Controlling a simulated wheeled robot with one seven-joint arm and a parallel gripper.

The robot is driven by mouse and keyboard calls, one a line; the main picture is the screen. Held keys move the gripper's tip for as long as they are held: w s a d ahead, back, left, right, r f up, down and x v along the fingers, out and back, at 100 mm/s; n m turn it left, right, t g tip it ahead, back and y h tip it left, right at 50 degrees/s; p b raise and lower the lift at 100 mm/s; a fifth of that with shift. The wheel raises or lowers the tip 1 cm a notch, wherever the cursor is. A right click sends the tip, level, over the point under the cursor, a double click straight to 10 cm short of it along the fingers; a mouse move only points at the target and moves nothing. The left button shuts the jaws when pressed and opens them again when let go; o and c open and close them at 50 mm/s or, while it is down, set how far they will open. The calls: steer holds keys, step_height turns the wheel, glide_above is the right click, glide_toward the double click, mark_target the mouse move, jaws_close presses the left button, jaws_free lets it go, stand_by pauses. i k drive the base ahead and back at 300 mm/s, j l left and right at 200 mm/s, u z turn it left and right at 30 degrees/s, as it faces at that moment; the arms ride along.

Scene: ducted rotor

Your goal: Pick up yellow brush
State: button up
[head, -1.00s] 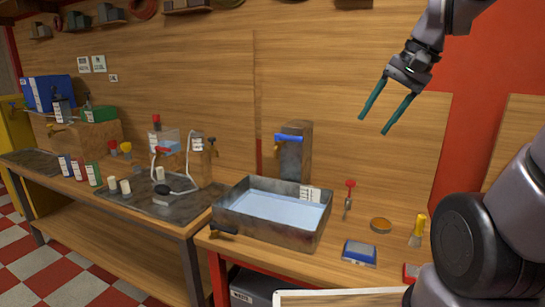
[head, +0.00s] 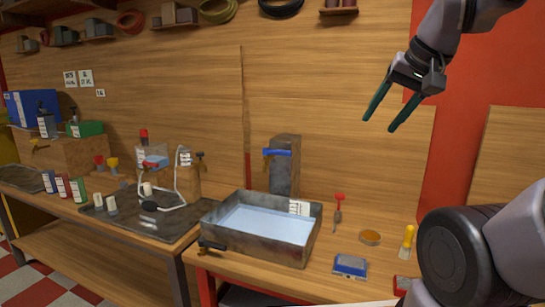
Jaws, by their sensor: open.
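The yellow brush (head: 407,240) stands near the right end of the wooden workbench, yellow handle up and pale bristles down. It is just left of my dark arm joint in the picture. My gripper (head: 380,115) is in the upper right, high above the bench and well apart from the brush. Its two teal fingers are spread with nothing between them.
Near the brush are a round amber dish (head: 370,237), a blue and grey box (head: 350,266), a red-handled tool (head: 338,210) and a partly hidden red object (head: 403,284). A metal water tray (head: 262,251) stands left. A wooden wall (head: 340,120) rises behind.

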mark_target(404, 251)
steer(key=z, duration=0.85)
